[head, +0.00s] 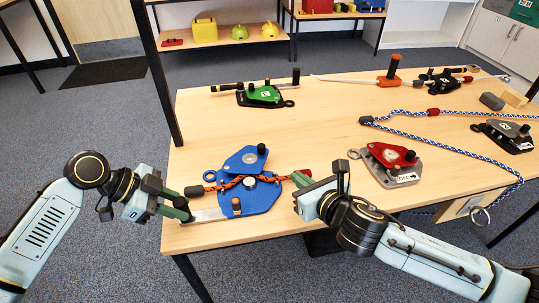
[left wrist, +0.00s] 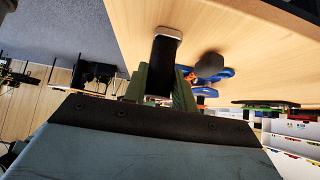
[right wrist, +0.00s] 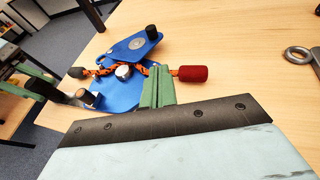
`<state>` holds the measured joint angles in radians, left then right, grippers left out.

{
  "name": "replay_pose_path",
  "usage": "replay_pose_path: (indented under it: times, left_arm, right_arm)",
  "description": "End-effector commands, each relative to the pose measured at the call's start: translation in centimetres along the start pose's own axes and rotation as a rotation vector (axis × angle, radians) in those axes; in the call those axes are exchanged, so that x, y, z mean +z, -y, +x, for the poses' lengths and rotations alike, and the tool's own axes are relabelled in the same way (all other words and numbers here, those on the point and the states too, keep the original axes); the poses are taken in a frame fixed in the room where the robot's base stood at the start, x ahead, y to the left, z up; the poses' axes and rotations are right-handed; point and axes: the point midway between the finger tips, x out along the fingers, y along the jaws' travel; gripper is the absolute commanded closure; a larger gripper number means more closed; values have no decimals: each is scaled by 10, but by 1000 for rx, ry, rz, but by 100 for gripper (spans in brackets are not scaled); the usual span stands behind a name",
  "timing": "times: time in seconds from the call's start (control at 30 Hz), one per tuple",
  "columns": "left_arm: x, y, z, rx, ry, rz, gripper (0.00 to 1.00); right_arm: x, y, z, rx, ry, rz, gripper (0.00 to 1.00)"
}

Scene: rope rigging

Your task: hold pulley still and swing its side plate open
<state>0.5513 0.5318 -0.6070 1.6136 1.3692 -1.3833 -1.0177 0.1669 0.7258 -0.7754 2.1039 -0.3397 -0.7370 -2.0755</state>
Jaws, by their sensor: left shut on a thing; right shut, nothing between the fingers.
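The blue pulley (head: 262,198) lies on the table. Its blue side plate (head: 243,160), with a black knob, is turned toward the far side, and the silver hub (head: 249,181) is uncovered. An orange-black rope (head: 225,185) crosses the pulley, with a dark end cap (right wrist: 76,72) and a red end cap (right wrist: 193,74).
A green pulley (head: 264,94) lies farther back. A red-and-grey pulley (head: 390,164) and a metal eye (head: 480,216) lie right of my right gripper. A blue-white rope (head: 450,146) loops over the right side. The table between the blue and green pulleys is clear.

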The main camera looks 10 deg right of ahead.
Motion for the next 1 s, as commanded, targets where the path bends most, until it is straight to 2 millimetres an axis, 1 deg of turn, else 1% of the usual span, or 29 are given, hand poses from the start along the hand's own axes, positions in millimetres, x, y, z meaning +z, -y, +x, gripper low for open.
replay_pose_path:
  times: [0.03,0.1,0.17,0.23,0.37,0.5,0.7,0.9,1.0]
  left_arm:
    - [0,0,0,1,-1,1,91]
    - [0,0,0,0,-1,1,91]
    - [0,0,0,0,-1,1,91]
    - [0,0,0,0,-1,1,91]
    - [0,0,0,0,-1,1,91]
    - [0,0,0,0,-1,1,91]
    - [0,0,0,0,-1,0,91]
    - [0,0,0,0,-1,0,91]
    - [0,0,0,-1,-1,0,91]
  right_arm:
    - [0,-4,-6,14,9,-16,100]
    - [1,-8,-8,28,18,-28,100]
    - [2,-9,-6,33,22,-32,100]
    - [2,-9,1,32,24,-33,100]
    - [3,-10,22,32,24,-31,100]
    - [4,-11,50,31,23,-30,100]
    - [4,-12,86,31,22,-30,100]
    - [12,-13,113,31,22,-29,100]
    - [15,-13,121,30,22,-31,100]
